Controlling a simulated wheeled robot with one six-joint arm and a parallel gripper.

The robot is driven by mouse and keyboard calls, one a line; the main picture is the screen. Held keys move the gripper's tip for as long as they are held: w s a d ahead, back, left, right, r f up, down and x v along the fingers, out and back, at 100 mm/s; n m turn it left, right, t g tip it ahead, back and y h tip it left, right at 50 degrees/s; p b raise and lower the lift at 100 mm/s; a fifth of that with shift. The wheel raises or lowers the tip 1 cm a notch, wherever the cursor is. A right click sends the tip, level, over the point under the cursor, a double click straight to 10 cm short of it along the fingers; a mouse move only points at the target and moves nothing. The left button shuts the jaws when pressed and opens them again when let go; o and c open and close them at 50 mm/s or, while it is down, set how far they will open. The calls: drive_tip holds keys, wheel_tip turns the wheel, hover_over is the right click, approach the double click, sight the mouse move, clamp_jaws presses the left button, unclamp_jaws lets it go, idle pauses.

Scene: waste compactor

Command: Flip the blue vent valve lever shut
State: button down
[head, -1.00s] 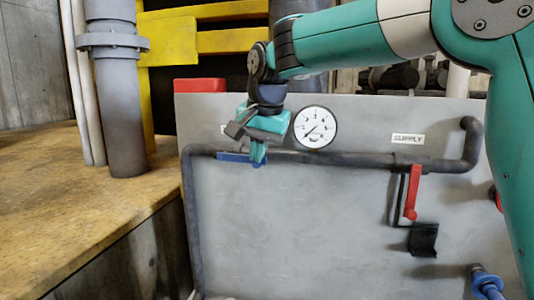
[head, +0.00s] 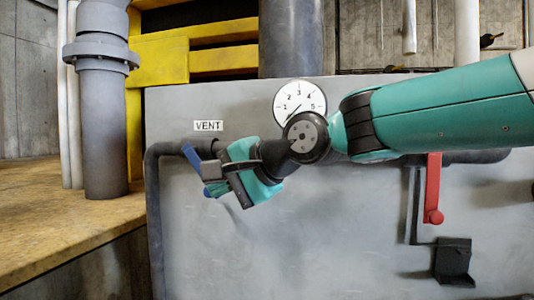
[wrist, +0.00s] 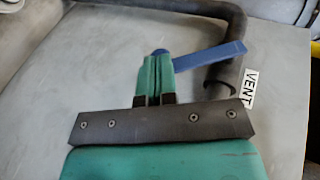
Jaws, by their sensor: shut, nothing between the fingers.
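The blue vent valve lever (head: 190,156) slopes down and right from the pipe below the VENT label (head: 208,126). My gripper (head: 217,187) is at its lower end and hides part of it. In the wrist view, the blue lever (wrist: 212,55) runs from the pipe to behind my gripper's fingertips (wrist: 157,60). The fingers are shut together with nothing between them. They overlap the lever's free end in the picture; I cannot tell whether they touch it.
A grey panel (head: 330,230) carries the dark pipe (head: 153,220) and a pressure gauge (head: 297,100). A red lever (head: 433,190) hangs on the right, above a black bracket (head: 453,262). A grey column (head: 103,130) stands at left. The lower middle of the panel is clear.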

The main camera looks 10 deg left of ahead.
drive_tip(key=a+f, duration=0.3)
drive_tip(key=a, duration=0.2)
drive_tip(key=shift+w+f+p, duration=0.4)
drive_tip(key=shift+w, duration=0.05)
drive_tip(key=shift+a+f, duration=0.15)
idle(0.6)
drive_tip(key=s+d+f+b, duration=0.1)
drive_tip(key=s+d+b, duration=0.1)
drive_tip(key=d, duration=0.4)
drive_tip(key=s+d+f+b, duration=0.1)
drive_tip(key=s+d+b, duration=0.2)
drive_tip(key=d, duration=0.4)
drive_tip(key=shift+s+d, duration=0.1)
drive_tip(key=shift+s, duration=0.05)
drive_tip(key=s+d+f+n+g+h+p, duration=0.1)
drive_tip(key=s+d+f+n+g+h, duration=0.1)
drive_tip(key=s+d+f+n, duration=0.3)
drive_tip(key=s+d+f+n+g+h+p, duration=0.1)
drive_tip(key=s+d+f+n+g+h, duration=0.2)
drive_tip(key=s+d+f, duration=0.6)
drive_tip(key=s+d+n+h, duration=0.2)
drive_tip(key=s+d, duration=0.3)
drive_tip(key=d, duration=0.1)
drive_tip(key=shift+s+d+f, duration=0.15)
drive_tip(key=shift+d+f, duration=0.2)
drive_tip(key=shift+d, duration=0.05)
